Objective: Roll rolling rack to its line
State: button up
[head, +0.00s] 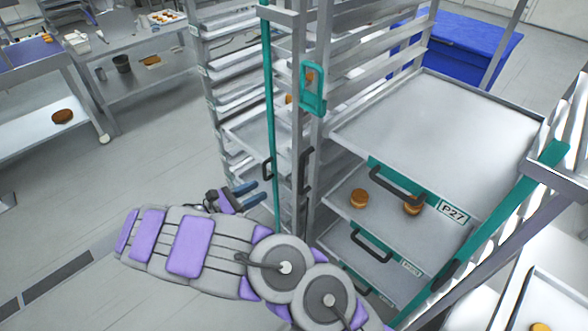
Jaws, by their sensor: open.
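A tall metal rack (312,150) with trays on its rails fills the centre and right, close to me. It has teal trim, a teal latch-like piece on its near post, black handles and a P27 label. Its wheels are out of sight. My gripper (250,194) is open, with blue fingers pointing right towards a thin teal upright bar (268,110) and a black handle on the rack's left side. Nothing shows between the fingers. I cannot tell whether they touch the bar. No floor line for the rack can be made out.
Another tray-filled rack (225,62) stands behind, at the upper middle. A metal table (150,62) and a bench (40,98) with a brown round item (62,116) stand at the left. A blue bin (470,45) is at the back right. Open grey floor (150,165) lies left of my arm.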

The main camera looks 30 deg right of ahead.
aim_at(301, 169)
jog(key=d, duration=0.5)
jog(key=w+d, duration=0.1)
jog(key=d, duration=0.5)
jog(key=w+d+b, duration=0.1)
jog(key=d, duration=0.4)
jog(key=shift+w+d, duration=0.2)
jog(key=shift+d, duration=0.05)
grip_shut()
jog(key=shift+a+r, duration=0.1)
dwell(0.6)
